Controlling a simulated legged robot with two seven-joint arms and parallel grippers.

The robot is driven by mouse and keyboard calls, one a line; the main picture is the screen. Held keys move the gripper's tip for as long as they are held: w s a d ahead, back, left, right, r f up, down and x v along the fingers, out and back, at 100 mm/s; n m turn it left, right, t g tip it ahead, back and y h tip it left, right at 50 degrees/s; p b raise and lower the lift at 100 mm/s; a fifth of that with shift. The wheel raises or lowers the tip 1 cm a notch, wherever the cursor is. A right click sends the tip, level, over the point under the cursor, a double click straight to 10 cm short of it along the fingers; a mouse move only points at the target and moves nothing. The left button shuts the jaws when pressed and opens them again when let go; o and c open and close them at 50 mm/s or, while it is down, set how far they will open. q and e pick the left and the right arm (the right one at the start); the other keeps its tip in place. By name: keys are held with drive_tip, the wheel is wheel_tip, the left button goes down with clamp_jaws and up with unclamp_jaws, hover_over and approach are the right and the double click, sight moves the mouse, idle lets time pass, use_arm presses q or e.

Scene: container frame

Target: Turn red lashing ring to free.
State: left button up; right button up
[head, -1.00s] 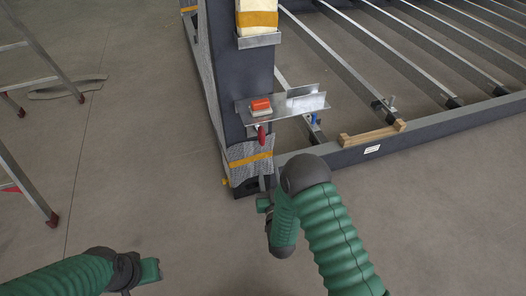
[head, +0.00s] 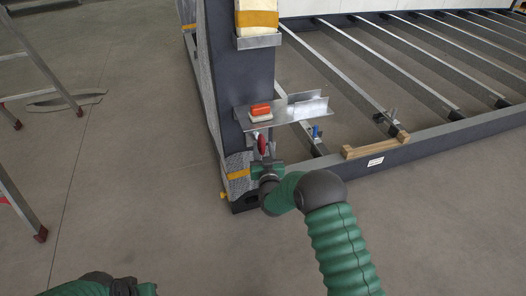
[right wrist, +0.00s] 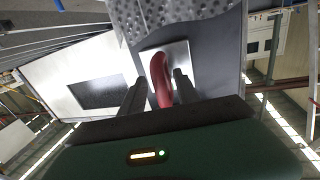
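The red lashing ring (head: 261,143) hangs on the front of the dark upright post (head: 241,75), just below a metal shelf. In the right wrist view the red ring (right wrist: 161,80) stands out from a light square plate (right wrist: 178,58) on the post. My right gripper (head: 264,152) is at the ring, coming from below. In the right wrist view its two fingers (right wrist: 160,82) stand apart, one on each side of the ring; firm contact is not visible. My left gripper (head: 135,288) shows only partly at the bottom edge, and its fingers cannot be made out.
A wooden piece (head: 374,146) lies on the low frame beam (head: 430,143) to the right. A ladder (head: 37,68) stands at the left. The floor in front is open.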

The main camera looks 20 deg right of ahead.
drive_tip(key=shift+c, duration=0.5)
clamp_jaws()
drive_tip(key=m+p, duration=0.3)
drive_tip(key=m, duration=0.1)
drive_tip(key=shift+d+r+g, duration=0.15)
drive_tip(key=shift+r+g, duration=0.1)
drive_tip(key=shift+g, duration=0.15)
drive_tip(key=m+p, duration=0.2)
drive_tip(key=m, duration=0.2)
drive_tip(key=shift+g+y, duration=0.4)
drive_tip(key=m+p, duration=0.1)
drive_tip(key=m, duration=0.2)
drive_tip(key=shift+s+f+m+y, duration=0.1)
drive_tip(key=shift+m+y, duration=0.3)
drive_tip(key=shift+m+g+y+p, duration=0.4)
drive_tip(key=shift+m+y, duration=0.3)
drive_tip(key=shift+m, duration=1.2)
